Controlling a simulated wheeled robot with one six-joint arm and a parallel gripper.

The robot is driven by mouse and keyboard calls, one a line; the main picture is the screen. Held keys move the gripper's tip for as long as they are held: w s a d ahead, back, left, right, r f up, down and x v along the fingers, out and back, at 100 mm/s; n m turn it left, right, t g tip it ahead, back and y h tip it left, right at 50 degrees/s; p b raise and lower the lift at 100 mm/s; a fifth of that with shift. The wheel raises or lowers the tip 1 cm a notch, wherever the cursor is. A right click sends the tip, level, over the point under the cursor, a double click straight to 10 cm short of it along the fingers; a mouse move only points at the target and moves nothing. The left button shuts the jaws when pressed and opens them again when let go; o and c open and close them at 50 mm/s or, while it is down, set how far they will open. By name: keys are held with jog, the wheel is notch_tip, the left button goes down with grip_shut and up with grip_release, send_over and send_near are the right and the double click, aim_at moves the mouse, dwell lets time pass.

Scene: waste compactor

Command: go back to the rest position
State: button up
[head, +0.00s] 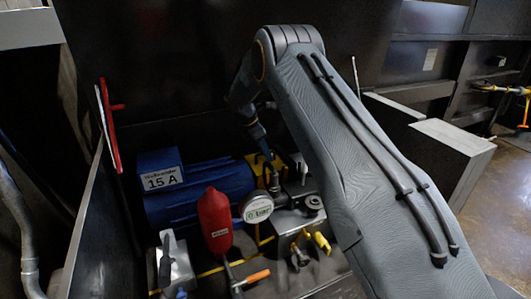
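My arm reaches in from the lower right of the head view, bends at the top middle and comes down into the machine bay. My gripper (267,158) is at its lower end, small and dark, close to a yellow part (258,166) above a round white gauge (257,208). I cannot tell whether it touches anything there, or whether its fingers are open or shut. No held object can be made out.
A blue motor (190,195) with a "15 A" label (161,181) lies left of the gripper. Yellow-handled valves (321,243) are at lower right. A dark side wall (88,225) bounds the left; a grey block (450,138) is at right.

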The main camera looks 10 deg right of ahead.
jog(key=v, duration=0.8)
jog(key=shift+d, duration=0.15)
jog(key=s+r+m+y+p, duration=0.1)
jog(key=s+m, duration=0.6)
jog(key=s, duration=0.9)
jog(key=s+d+r+m+y+p, duration=0.1)
jog(key=s+r+m, duration=0.4)
jog(key=s, duration=1)
jog(key=s+d+r+m+y+p, duration=0.1)
jog(key=s+m, duration=0.7)
jog(key=s, duration=0.8)
notch_tip(320, 180, up, 2)
jog(key=y+p, duration=0.1)
jog(key=p, duration=0.2)
jog(key=shift+s+d+m+g+y+p, duration=0.25)
jog(key=shift+s+m+g+y+p, duration=0.05)
jog(key=shift+p, duration=0.1)
jog(key=shift+r, duration=0.1)
